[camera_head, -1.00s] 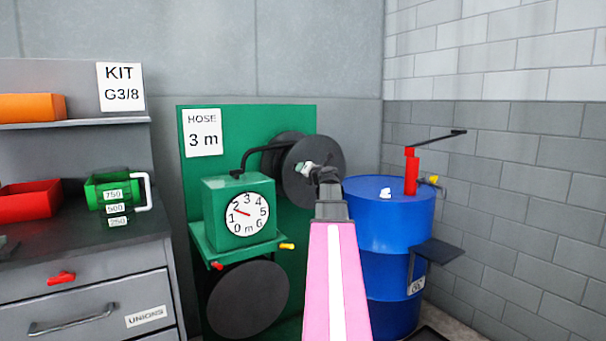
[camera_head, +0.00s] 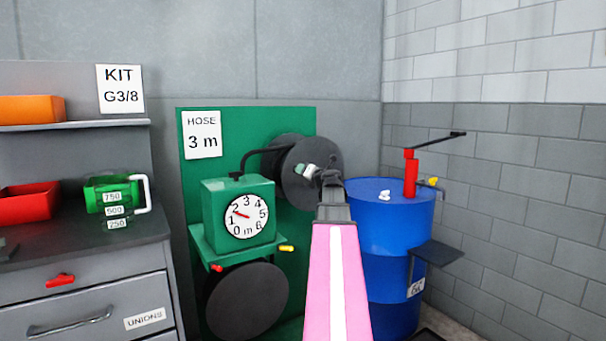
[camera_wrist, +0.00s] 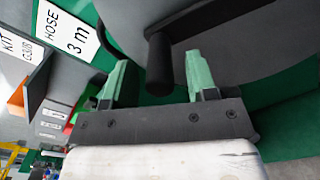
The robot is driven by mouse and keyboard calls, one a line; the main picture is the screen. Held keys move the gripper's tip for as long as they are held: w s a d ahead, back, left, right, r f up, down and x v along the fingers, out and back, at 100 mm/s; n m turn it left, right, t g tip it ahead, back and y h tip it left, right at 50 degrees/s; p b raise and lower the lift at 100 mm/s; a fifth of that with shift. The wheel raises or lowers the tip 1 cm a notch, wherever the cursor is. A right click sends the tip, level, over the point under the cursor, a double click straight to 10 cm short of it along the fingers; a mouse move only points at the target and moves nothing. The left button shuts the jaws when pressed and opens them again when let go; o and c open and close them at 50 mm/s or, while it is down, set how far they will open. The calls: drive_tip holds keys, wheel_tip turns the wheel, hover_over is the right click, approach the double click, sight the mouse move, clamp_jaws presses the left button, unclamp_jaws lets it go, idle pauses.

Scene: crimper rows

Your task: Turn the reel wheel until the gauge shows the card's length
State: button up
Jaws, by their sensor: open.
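The reel wheel (camera_head: 294,188) is a dark grey disc on the green panel; it also fills the top right of the wrist view (camera_wrist: 235,45). Its black peg handle (camera_wrist: 159,65) stands between my open gripper's (camera_wrist: 158,78) two green fingers, with gaps on both sides. In the head view my gripper (camera_head: 309,170) is in front of the wheel and hides part of it and the handle. The gauge (camera_head: 246,216) is a white dial on a green box, its red needle between 1 and 2. The card (camera_head: 202,134) reads HOSE 3 m.
A blue drum (camera_head: 388,215) with a red pump (camera_head: 410,172) stands close right of my arm. A dark round disc (camera_head: 247,300) is below the gauge box.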

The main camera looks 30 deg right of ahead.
drive_tip(key=s, duration=0.8)
drive_tip(key=shift+s+d, duration=0.3)
drive_tip(key=shift+s, duration=0.1)
idle(1.0)
